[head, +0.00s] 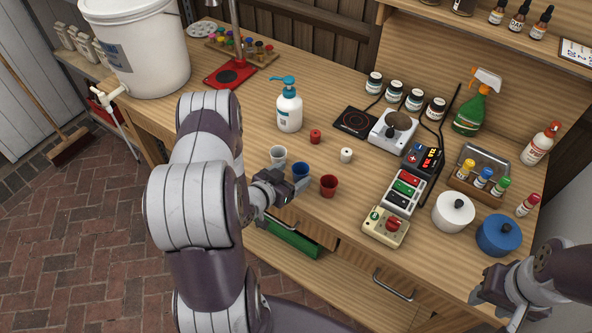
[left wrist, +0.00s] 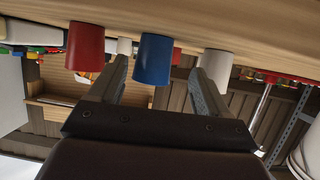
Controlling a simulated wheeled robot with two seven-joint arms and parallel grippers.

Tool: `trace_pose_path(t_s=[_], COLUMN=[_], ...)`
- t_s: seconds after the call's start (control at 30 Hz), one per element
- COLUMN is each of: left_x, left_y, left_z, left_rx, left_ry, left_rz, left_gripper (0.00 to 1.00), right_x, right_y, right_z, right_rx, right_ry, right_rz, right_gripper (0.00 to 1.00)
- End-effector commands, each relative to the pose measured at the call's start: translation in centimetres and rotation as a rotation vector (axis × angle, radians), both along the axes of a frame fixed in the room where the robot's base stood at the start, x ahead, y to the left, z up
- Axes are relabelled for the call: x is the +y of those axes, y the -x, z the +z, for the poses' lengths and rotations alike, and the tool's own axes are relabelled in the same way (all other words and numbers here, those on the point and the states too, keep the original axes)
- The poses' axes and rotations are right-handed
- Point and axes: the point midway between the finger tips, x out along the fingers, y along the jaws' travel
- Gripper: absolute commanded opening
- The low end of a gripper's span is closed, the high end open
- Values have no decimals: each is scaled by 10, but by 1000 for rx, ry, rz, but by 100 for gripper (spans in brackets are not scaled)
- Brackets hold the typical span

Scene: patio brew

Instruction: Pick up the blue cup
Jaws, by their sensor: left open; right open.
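The blue cup (head: 300,171) stands on the wooden bench between a white cup (head: 278,155) and a red cup (head: 328,186). My left gripper (head: 288,187) is open right in front of the blue cup. In the left wrist view the blue cup (left wrist: 153,60) shows between the two fingers of my left gripper (left wrist: 158,80), with the red cup (left wrist: 84,46) and white cup (left wrist: 216,66) outside them. I cannot tell how deep the cup is between the fingers. My right gripper (head: 497,292) is open and empty at the lower right, away from the cups.
A soap bottle (head: 289,104) stands behind the cups, with a small red weight-like piece (head: 315,136) and a white one (head: 346,155) nearby. A yellowish control box (head: 385,227), a white pot (head: 453,211) and a blue pot (head: 498,235) stand to the right. A drawer is below the cups.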

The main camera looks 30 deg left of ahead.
Motion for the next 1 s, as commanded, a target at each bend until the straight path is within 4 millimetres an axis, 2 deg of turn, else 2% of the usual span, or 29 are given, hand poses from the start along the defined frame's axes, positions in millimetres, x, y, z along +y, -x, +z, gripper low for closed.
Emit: trace_pose_path(t_s=[0.13, 0.23, 0.5, 0.53, 0.67, 0.7, 1.0], left_x=[-2, -3, -3, -3, -3, -3, -3], left_y=[-26, -40, -47, -47, -46, -46, -46], left_z=[-7, -15, -18, -18, -18, -18, -18], left_rx=[0, -1, 0, 0, 0, 0, 0], left_ry=[-1, -1, -1, -1, -1, -1, -1], left_rz=[-4, -2, 1, 1, 1, 1, 1], left_gripper=[77, 77, 77, 70, 28, 25, 24], right_x=[0, 0, 0, 0, 0, 0, 0], right_y=[0, 0, 0, 0, 0, 0, 0], right_z=[10, 10, 10, 10, 10, 10, 10], right_rx=[0, 0, 0, 0, 0, 0, 0], right_ry=[0, 0, 0, 0, 0, 0, 0], right_rz=[0, 0, 0, 0, 0, 0, 0], right_gripper=[43, 43, 43, 43, 43, 43, 43])
